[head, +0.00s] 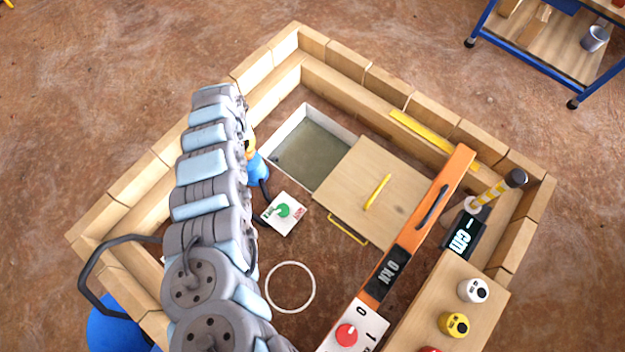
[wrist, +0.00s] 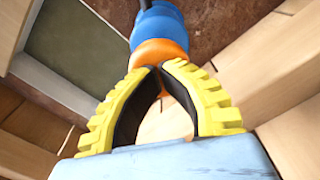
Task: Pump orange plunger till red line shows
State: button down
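A blue pump body (head: 258,168) stands inside the wooden frame, left of centre, partly hidden by my arm. In the wrist view the blue body (wrist: 160,22) has an orange plunger (wrist: 158,50) at its near end. My gripper (wrist: 162,68) has yellow ribbed fingers with black pads; their tips are together right at the orange plunger and overlap it in the picture. I cannot tell whether they touch or press it. In the head view only a bit of yellow finger shows beside my arm. No red line is visible in either view.
A white panel with a green dial (head: 283,211) lies near the pump. An orange beam (head: 447,181) carries a "0 kN" display (head: 388,272). A yellow-striped post (head: 492,194) stands by a "- cm" display (head: 462,238). Block walls (head: 388,85) surround the area.

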jog(key=shift+f+b, duration=0.3)
jog(key=shift+f, duration=0.4)
notch_tip(320, 180, up, 4)
jog(key=p, duration=0.4)
jog(key=shift+r+p, duration=0.15)
jog(key=shift+p, duration=0.2)
notch_tip(320, 180, up, 4)
jog(key=p, duration=0.4)
jog(key=shift+r, duration=0.1)
jog(key=shift+f, duration=0.2)
